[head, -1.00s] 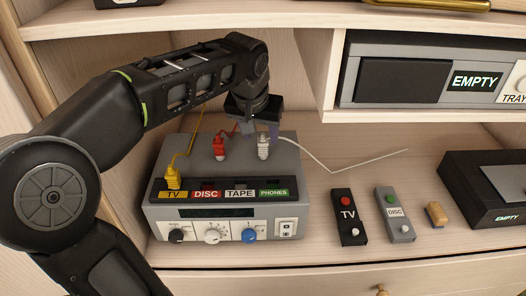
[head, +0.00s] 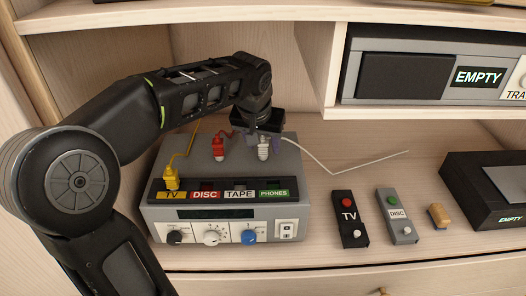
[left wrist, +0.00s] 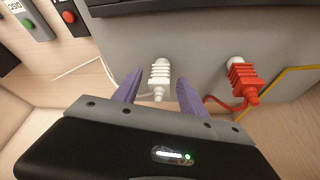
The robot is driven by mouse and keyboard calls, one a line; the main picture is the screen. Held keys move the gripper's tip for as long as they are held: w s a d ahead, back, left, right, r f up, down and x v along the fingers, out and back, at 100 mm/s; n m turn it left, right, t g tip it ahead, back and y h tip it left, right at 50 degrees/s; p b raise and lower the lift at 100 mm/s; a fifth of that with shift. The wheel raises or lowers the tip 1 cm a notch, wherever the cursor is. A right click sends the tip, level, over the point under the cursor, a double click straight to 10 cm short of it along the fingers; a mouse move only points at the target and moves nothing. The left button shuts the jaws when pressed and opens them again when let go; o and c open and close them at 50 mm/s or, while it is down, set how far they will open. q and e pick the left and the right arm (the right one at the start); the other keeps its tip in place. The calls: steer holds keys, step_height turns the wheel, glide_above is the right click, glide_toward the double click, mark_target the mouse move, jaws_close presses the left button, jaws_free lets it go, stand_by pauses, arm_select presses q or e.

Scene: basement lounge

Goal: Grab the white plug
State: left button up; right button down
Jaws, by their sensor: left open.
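The white plug (head: 263,149) sits on top of the grey box (head: 292,175), towards its right side, with a white cord trailing right. My left gripper (head: 263,139) is just above and behind it, fingers pointing down. In the left wrist view the white plug (left wrist: 160,72) shows between the tips of the two purple fingers of my left gripper (left wrist: 160,79). The fingers are open, one on each side, with a gap to the plug. The right gripper is not in view.
A red plug (head: 218,147) stands left of the white one, and a yellow plug (head: 171,178) is at the front left. A shelf (head: 430,112) overhangs at right.

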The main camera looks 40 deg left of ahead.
arm_select(q)
steer(key=shift+c, duration=0.4)
jaws_close()
